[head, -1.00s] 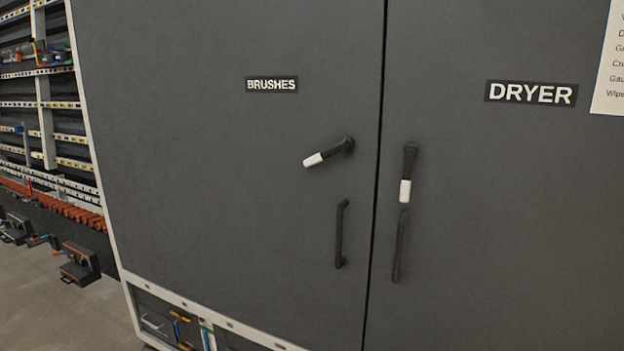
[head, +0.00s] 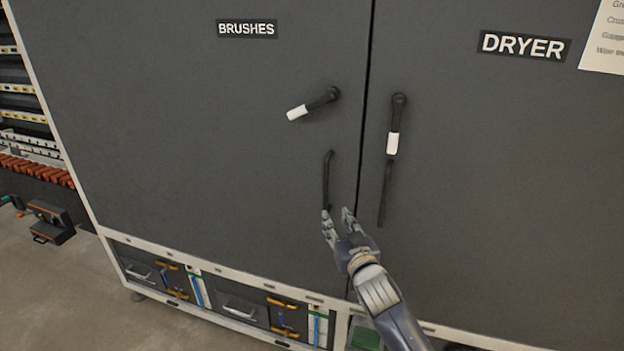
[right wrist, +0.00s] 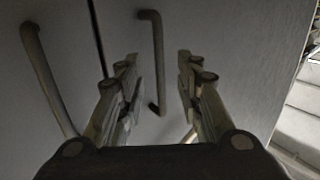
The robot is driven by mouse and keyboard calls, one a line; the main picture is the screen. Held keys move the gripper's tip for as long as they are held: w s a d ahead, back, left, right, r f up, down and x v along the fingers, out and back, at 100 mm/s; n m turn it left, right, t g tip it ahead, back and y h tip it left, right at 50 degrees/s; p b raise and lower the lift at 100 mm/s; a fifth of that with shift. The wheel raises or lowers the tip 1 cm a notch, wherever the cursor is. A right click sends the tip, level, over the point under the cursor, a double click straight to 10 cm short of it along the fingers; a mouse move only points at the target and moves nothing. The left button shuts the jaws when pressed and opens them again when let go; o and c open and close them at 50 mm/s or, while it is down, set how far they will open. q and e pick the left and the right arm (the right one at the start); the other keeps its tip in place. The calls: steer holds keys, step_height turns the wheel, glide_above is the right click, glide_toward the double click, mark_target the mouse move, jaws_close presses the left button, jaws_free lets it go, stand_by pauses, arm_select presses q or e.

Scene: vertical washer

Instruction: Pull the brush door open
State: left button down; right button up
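The brush door (head: 190,130) is a dark grey panel labelled BRUSHES and sits flush at the seam, closed. Its lever (head: 315,104), black with a white tip, is tilted down to the left. Below it is the brush door's vertical black bar handle (head: 327,180). My right gripper (head: 337,212) is open and empty at the lower end of this handle. In the right wrist view the handle (right wrist: 154,55) appears between and beyond the two spread fingers (right wrist: 155,90); contact cannot be told. My left gripper is not in view.
The dryer door (head: 500,180) stands right of the seam. Its lever (head: 395,125) hangs straight down above a second bar handle (head: 385,193), close to my right gripper. Drawers (head: 240,308) line the base. Shelving (head: 22,100) and a dark case (head: 50,222) are at left; floor there is partly clear.

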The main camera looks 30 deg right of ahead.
mark_target(327, 188)
steer(key=shift+t+h, duration=0.3)
steer(key=shift+t, duration=0.1)
steer(key=w+d+r+p, duration=0.1)
steer(key=w, duration=0.2)
steer(key=w+d+r+p, duration=0.1)
steer(key=w, duration=0.3)
steer(key=w+d+r, duration=0.1)
steer(key=w, duration=0.2)
steer(key=shift+w+r+p, duration=0.2)
steer(key=shift+r+p, duration=0.2)
jaws_close()
